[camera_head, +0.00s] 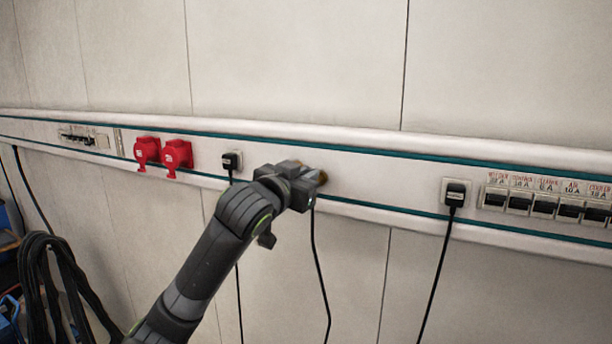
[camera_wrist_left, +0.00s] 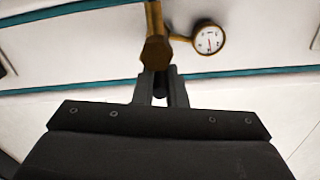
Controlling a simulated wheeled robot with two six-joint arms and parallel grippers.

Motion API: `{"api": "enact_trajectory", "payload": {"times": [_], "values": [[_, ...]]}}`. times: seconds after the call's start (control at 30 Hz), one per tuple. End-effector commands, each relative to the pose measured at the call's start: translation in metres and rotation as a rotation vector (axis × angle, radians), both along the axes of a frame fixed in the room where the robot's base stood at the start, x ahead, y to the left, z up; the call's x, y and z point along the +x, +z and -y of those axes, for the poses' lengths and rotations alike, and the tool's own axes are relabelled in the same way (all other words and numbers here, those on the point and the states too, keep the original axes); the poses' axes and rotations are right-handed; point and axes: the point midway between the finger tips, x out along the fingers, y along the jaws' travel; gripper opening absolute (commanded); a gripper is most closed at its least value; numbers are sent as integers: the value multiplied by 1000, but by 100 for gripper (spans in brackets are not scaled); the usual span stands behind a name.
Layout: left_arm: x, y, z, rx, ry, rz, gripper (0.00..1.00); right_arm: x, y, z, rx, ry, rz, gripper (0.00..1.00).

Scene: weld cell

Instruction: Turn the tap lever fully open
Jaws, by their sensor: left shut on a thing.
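The brass tap (camera_wrist_left: 155,50) shows in the left wrist view as a vertical pipe with a hexagonal end, just ahead of the fingertips. In the head view only a bit of brass (camera_head: 322,178) shows past my left gripper (camera_head: 306,190), which is up against the wall rail. In the left wrist view the two fingers of my left gripper (camera_wrist_left: 160,88) are closed on a dark piece, the tap lever (camera_wrist_left: 160,87), just below the hexagonal end. Most of the lever is hidden between the fingers, so its angle cannot be told. My right gripper is in neither view.
A round gauge (camera_wrist_left: 209,38) sits right beside the tap. The white wall rail (camera_head: 380,175) carries red sockets (camera_head: 177,154), black plugs (camera_head: 455,194) with hanging cables, and a row of breakers (camera_head: 545,206). Coiled black cable (camera_head: 55,285) hangs at lower left.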

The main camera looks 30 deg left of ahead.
Motion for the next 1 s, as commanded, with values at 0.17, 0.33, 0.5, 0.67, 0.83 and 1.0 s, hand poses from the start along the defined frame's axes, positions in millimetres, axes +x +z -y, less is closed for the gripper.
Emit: {"api": "enact_trajectory", "payload": {"times": [0.17, 0.33, 0.5, 0.67, 0.83, 1.0], "values": [[0, 1, 1, 0, -1, 4, 13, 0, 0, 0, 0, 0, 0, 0], [0, 1, 0, 0, -1, 3, 33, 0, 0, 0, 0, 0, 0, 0], [0, 1, 0, 0, 0, 2, 33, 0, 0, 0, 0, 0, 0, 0], [-3, 0, 0, 1, 0, 3, 33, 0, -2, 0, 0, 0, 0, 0], [-21, -1, 1, 4, 0, 6, 33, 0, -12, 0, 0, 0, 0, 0], [-53, -2, 1, 8, 2, 7, 33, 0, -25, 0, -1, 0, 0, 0]]}}
